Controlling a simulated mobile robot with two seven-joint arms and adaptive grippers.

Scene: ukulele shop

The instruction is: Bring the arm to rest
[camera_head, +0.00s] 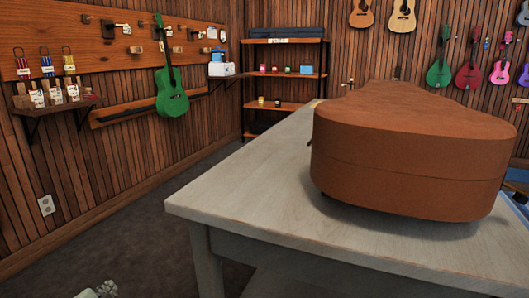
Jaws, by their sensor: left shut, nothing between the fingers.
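My left gripper (105,288) shows only as a small pale tip at the bottom edge, left of the table. It is shut and empty, low over the dark floor and apart from everything around it. Most of it and the rest of that arm are out of frame. My right gripper is not in view.
A grey table (245,205) fills the centre and right, its near left corner projecting toward the aisle. A brown instrument case (410,165) lies on it, closed. A green ukulele (171,95) hangs on the left wall; shelves (283,75) stand behind. The floor (135,225) left of the table is clear.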

